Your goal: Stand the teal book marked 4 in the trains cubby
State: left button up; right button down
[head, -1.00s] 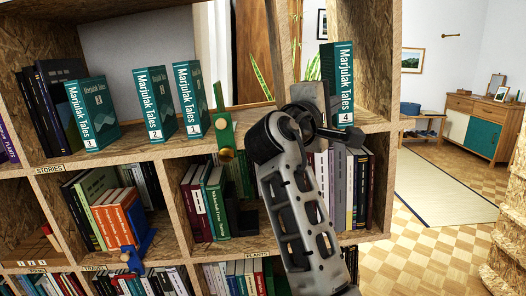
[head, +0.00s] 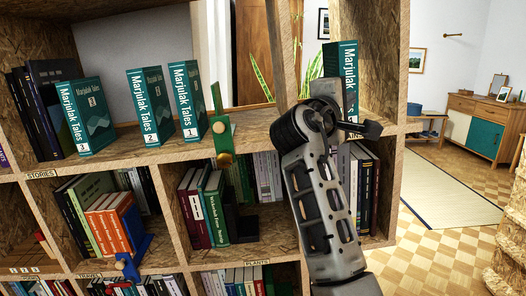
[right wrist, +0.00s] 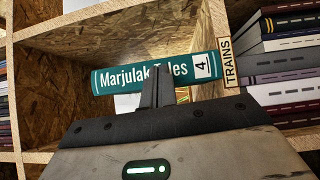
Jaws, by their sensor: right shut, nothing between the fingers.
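The teal book marked 4 (head: 347,62) stands upright at the upper right of the head view, its lower spine hidden by my right gripper. In the right wrist view its spine (right wrist: 135,76) lies sideways, with the white 4 beside the TRAINS label (right wrist: 229,63) on the shelf edge. The book is inside the trains cubby (right wrist: 80,45), above that labelled edge. My right gripper (right wrist: 157,75) is shut and empty, its fingertips in front of the spine. I cannot tell whether they touch it. My left gripper is not in view.
Teal books 3 (head: 85,115), 2 (head: 149,105) and 1 (head: 185,100) stand on the shelf to the left. A green upright piece with a brass knob (head: 222,130) stands at the shelf edge. Books (head: 355,195) fill the cubby below. Open floor lies to the right.

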jog(key=shift+w+p, duration=0.6)
jog(key=shift+w, duration=0.6)
jog(key=shift+w+a+p, duration=0.1)
jog(key=shift+w+p, duration=0.85)
jog(key=shift+w, duration=1.5)
jog(key=shift+s, duration=0.1)
jog(key=shift+s, duration=1.2)
jog(key=s, duration=0.7)
jog(key=shift+p, duration=0.35)
